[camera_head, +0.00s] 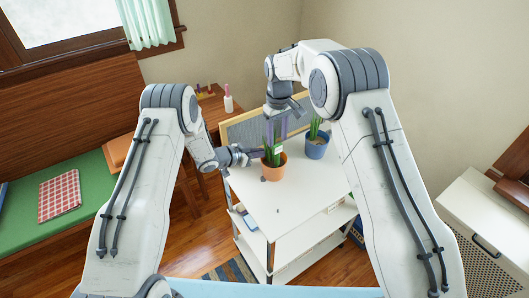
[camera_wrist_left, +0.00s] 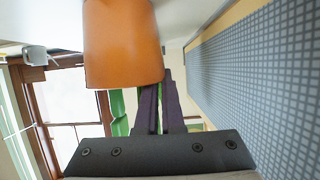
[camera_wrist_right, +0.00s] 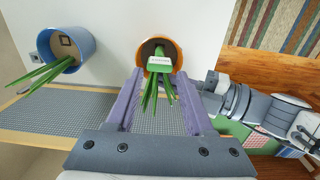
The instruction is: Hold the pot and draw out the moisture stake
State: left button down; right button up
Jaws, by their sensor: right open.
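The orange pot (camera_head: 272,172) with green leaves stands on the white table top. In the right wrist view the pot (camera_wrist_right: 178,48) is seen from above, with a green stake with a white label (camera_wrist_right: 160,61) upright among the leaves. My left gripper (camera_head: 260,154) is at the pot's rim from the left. In the left wrist view its fingers (camera_wrist_left: 160,105) are close together at the rim of the pot (camera_wrist_left: 123,45), one partly hidden behind it. My right gripper (camera_head: 275,128) is open above the plant; its fingers (camera_wrist_right: 164,100) lie either side of the leaves and stake, apart from them.
A blue pot (camera_head: 316,147) with a green plant stands right of the orange pot. A grey board (camera_head: 250,127) rises along the table's back edge. The front of the white table (camera_head: 290,205) is mostly clear. A bench with a green cushion (camera_head: 85,190) is at the left.

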aim_at(277, 152)
jog(key=shift+f, duration=3.55)
grip_shut()
